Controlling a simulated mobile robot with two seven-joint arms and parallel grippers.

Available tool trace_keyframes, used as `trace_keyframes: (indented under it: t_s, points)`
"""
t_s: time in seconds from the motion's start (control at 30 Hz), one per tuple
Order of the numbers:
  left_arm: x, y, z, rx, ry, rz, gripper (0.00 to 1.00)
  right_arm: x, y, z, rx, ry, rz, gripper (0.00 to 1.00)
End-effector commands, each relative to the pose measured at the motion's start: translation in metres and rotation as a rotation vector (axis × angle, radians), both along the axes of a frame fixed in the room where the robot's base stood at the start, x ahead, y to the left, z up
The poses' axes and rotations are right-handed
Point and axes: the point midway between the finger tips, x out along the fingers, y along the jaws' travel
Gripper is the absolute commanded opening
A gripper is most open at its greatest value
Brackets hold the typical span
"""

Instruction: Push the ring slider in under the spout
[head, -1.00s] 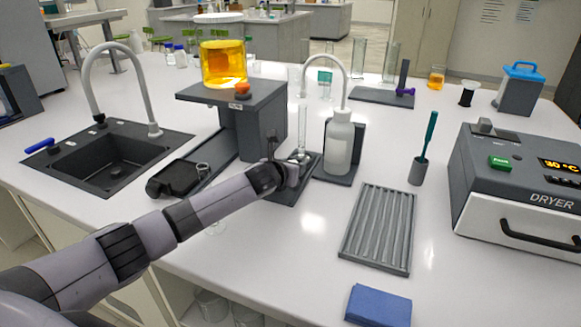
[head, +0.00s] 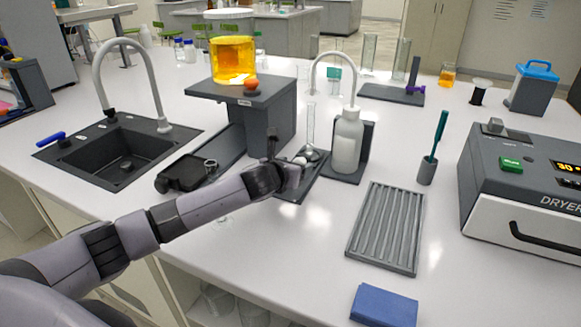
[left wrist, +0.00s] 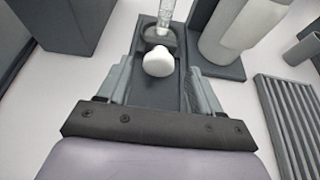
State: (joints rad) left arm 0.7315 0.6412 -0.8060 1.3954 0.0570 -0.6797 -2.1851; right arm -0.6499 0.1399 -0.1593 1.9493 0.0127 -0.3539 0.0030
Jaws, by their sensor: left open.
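The ring slider is a dark ring (left wrist: 160,38) with a white knob (left wrist: 158,62) at its near side, on a dark flat base (left wrist: 152,92). A narrow clear glass tube (head: 311,125) stands upright at the ring; it also shows in the left wrist view (left wrist: 165,12). A white curved spout (head: 333,56) rises from the white bottle (head: 347,142) and bends down toward the tube's top. My left gripper (left wrist: 160,72) is open, its fingers on either side of the white knob with gaps. In the head view my wrist hides part of the base. My right gripper is not in view.
The white bottle and its dark stand sit close right of the base. A dark block (head: 264,125) with an amber vessel (head: 233,60) on top is to the left. A ribbed grey tray (head: 388,225) lies to the right.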

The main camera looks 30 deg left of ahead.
Motion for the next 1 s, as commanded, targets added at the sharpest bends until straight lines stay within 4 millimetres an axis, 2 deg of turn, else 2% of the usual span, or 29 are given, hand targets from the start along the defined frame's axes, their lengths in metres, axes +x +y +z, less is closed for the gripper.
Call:
trace_keyframes:
  t_s: [0.1,0.3,1.0]
  points:
    - [-0.011,0.000,0.004,0.002,0.001,-0.001,0.65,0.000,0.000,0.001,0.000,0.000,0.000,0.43]
    - [-0.020,-0.001,0.008,0.001,0.001,0.000,0.65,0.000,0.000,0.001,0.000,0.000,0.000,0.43]
    - [-0.022,-0.002,0.009,0.000,0.001,0.000,0.65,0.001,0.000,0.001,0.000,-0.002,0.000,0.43]
